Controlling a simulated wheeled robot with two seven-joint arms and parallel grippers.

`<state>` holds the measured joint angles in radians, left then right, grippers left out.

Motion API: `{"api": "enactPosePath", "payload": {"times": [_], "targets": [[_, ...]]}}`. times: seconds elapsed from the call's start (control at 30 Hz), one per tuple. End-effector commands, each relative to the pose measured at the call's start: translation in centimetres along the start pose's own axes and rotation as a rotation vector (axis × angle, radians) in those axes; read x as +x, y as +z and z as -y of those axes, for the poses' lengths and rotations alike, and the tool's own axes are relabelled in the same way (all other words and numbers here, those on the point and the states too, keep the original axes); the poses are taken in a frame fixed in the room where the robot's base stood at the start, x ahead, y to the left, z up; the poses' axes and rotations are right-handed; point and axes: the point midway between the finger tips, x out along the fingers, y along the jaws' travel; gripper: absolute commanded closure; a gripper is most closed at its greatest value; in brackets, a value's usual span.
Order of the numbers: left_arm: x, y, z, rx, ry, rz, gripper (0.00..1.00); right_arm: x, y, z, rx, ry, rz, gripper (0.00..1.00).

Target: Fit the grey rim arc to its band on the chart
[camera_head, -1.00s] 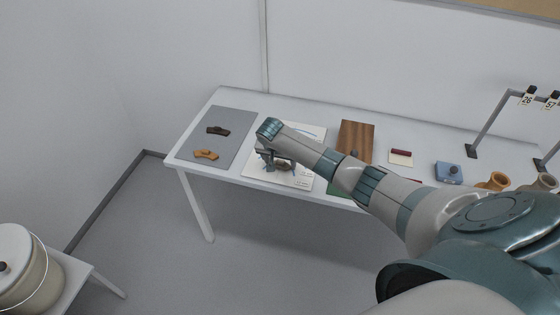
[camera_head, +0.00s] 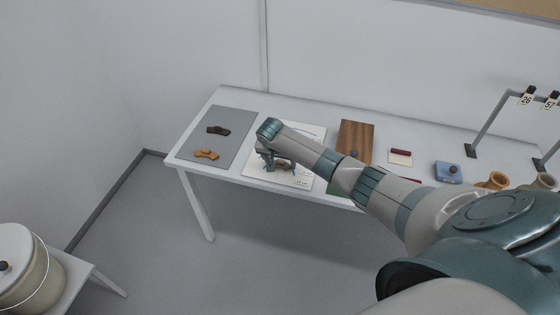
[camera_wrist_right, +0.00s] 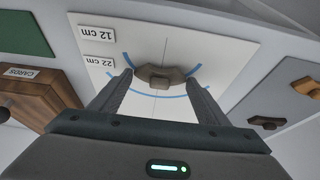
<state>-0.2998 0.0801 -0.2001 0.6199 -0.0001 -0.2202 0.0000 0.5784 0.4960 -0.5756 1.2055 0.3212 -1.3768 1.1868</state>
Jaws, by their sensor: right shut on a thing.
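The grey rim arc (camera_wrist_right: 160,76) shows in the right wrist view as a short, curved grey-brown piece with a raised block at its middle. My right gripper (camera_wrist_right: 158,82) is shut on it, one finger near each end. The piece is over the white chart (camera_wrist_right: 225,52), between the ends of a short blue band (camera_wrist_right: 193,69). A longer blue band (camera_wrist_right: 202,86) runs beneath the fingers. I cannot tell whether the piece touches the chart. In the head view my right gripper (camera_head: 279,165) is over the front of the chart (camera_head: 300,183). My left gripper is not in view.
A grey mat (camera_head: 226,137) left of the chart holds a dark sherd (camera_head: 218,130) and an orange sherd (camera_head: 206,154). A wooden box (camera_head: 356,138) stands right of the chart. A blue block (camera_head: 448,172) and number stands are farther right.

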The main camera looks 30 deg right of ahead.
Motion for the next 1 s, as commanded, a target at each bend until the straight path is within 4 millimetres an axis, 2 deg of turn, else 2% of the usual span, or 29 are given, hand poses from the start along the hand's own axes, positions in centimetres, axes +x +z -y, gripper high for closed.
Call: {"api": "enactPosePath", "payload": {"times": [1.0], "targets": [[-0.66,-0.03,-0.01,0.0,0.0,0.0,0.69,0.04,0.04,0.0,0.0,0.0,0.001,0.54]]}}
